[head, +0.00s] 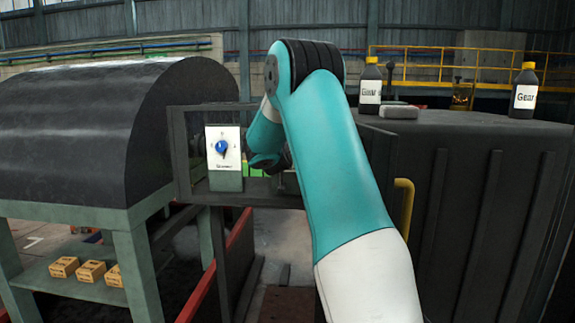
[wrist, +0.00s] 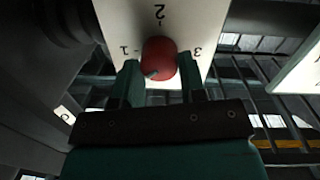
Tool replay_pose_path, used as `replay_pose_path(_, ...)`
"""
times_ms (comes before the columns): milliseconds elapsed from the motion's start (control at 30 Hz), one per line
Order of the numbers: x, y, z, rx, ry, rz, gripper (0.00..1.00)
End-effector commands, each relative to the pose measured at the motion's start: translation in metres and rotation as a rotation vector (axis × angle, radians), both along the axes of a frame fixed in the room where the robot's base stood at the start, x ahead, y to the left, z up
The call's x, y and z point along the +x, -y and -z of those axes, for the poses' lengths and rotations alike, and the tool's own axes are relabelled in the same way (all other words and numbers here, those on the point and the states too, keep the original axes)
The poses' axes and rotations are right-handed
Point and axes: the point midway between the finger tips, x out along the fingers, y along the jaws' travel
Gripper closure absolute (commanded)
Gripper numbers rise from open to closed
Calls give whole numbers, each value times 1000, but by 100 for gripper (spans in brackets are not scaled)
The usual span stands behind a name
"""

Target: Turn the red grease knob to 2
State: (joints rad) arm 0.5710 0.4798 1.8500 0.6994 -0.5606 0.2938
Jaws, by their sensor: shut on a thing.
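In the wrist view, the red grease knob (wrist: 159,55) sits on a pale dial plate (wrist: 185,17). The plate is marked 1 at left, 2 at top and 3 at right. My gripper (wrist: 158,80) has one finger on each side of the knob and is shut on it. A small greenish mark shows on the knob's lower left, away from the 2; I cannot tell for certain that it is the pointer. In the head view my arm hides the red knob and the gripper's fingers.
A blue knob on a white panel (head: 213,165) stands left of my arm. A dark drum (head: 90,125) on a green stand is further left. Black bottles (head: 370,90) and (head: 524,95) stand on the dark cabinet (head: 490,190) at right. A yellow handle (head: 403,205) is close beside my arm.

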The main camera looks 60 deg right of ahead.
Motion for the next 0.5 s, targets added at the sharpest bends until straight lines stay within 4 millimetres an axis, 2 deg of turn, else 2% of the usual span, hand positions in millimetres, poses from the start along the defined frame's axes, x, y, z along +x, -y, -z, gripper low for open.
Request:
replay_pose_path(33,0,0,7,17,43,-2,86)
replay_pose_path(500,-1,1,6,223,439,-2,86)
